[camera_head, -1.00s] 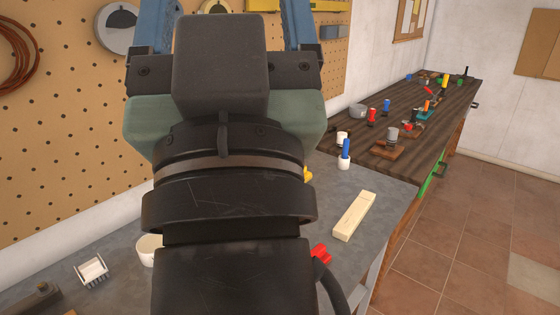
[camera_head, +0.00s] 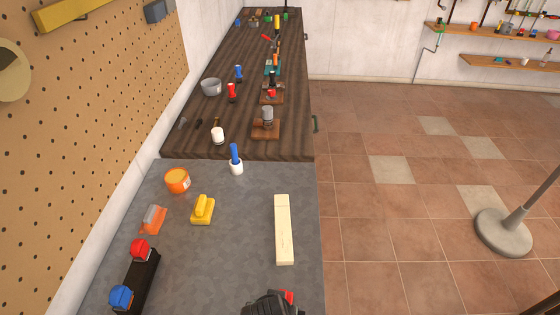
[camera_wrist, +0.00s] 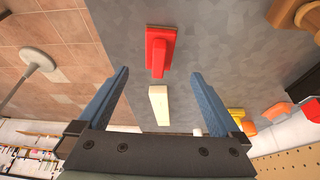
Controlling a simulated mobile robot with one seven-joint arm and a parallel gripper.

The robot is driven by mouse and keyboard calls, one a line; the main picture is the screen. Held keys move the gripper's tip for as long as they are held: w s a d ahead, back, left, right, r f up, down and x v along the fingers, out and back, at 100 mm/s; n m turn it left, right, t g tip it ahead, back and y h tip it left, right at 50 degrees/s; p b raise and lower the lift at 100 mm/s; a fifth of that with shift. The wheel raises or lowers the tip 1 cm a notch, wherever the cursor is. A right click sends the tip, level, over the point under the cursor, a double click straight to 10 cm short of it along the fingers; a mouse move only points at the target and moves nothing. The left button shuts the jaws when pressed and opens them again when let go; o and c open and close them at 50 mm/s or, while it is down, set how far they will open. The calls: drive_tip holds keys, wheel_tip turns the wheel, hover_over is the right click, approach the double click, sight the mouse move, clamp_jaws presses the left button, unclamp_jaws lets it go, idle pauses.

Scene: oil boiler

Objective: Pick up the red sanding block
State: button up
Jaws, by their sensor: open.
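The red sanding block (camera_wrist: 161,48) lies on the grey worktop, with its raised grip facing up. In the wrist view it is beyond my fingertips and roughly centred between them. In the head view only a small red part of it (camera_head: 288,295) shows at the bottom, beside the black part of my arm that covers the rest. My gripper (camera_wrist: 160,76) is open, with its two blue fingers spread wide and nothing held between them. The fingers appear apart from the block.
A pale wooden bar (camera_head: 284,230) lies near the worktop's right edge. A yellow block (camera_head: 202,209), orange tin (camera_head: 177,180), orange-and-grey tool (camera_head: 153,219) and black holder with red and blue tops (camera_head: 138,280) stand left. A blue-handled item in a white cup (camera_head: 236,164) stands behind.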

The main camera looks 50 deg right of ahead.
drive_tip(key=x, duration=0.3)
drive_tip(key=shift+d+f, duration=0.2)
drive_tip(key=shift+p+x, duration=0.75)
drive_tip(key=shift+x, duration=2.15)
drive_tip(key=shift+w+d+r, duration=0.1)
drive_tip(key=shift+w+d, duration=0.1)
drive_tip(key=c, duration=1.5)
drive_tip(key=shift+r, duration=0.1)
wheel_tip(320, 180, up, 10)
drive_tip(key=shift+f+b, duration=0.1)
drive_tip(key=shift+b, duration=0.5)
